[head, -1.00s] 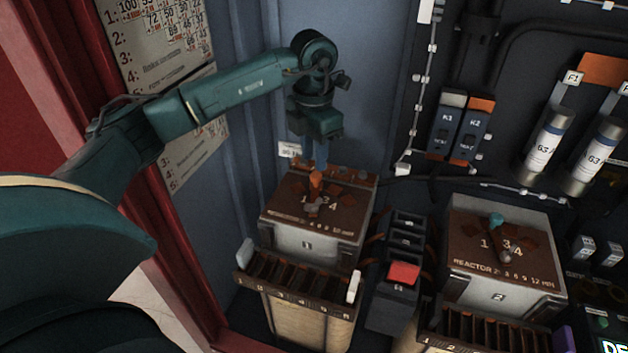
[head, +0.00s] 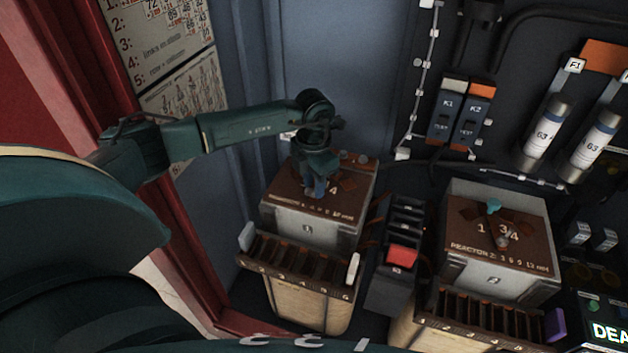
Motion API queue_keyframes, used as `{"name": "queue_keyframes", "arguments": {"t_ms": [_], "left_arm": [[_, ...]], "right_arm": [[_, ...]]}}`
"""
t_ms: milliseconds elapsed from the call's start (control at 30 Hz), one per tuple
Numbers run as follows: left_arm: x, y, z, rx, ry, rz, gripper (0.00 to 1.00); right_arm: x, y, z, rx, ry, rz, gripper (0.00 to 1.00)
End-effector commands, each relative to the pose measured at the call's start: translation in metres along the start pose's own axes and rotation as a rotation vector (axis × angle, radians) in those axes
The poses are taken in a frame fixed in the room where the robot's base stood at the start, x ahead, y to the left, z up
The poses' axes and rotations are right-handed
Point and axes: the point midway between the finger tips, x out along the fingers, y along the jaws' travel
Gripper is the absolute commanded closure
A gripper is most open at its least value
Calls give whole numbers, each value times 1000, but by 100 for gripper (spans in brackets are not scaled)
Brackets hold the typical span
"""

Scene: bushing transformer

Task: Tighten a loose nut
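My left gripper (head: 316,192) points down over the brown top of the left transformer box (head: 285,192), marked 1. Its bluish fingertips are at or just above the middle of that top. They and the wrist hide the orange post seen there before, and any nut under them. I cannot tell whether the fingers are open or shut, or touch anything. On the right box (head: 520,250), marked 2, a teal-topped piece (head: 493,206) and a small dark bolt-like piece (head: 502,241) stand among printed numbers. My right gripper is not in view.
Slotted racks stand in front of the left box (head: 300,264) and right box (head: 490,315). Behind are the K1 and K2 units (head: 460,120) and white cylinders (head: 546,132). A red frame (head: 190,270) borders the left.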

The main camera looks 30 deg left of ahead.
Motion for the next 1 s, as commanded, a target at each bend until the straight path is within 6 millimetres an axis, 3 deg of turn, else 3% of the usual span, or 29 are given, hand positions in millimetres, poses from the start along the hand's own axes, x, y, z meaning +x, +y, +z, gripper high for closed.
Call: {"name": "queue_keyframes", "arguments": {"t_ms": [267, 600, 1000], "left_arm": [[2, 0, 0, 1, 0, 0, 72], [1, 0, 0, 1, 0, 0, 100], [2, 0, 0, 74, 0, 0, 100]], "right_arm": [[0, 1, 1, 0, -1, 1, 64], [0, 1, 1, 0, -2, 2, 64], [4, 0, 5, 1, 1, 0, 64]]}}
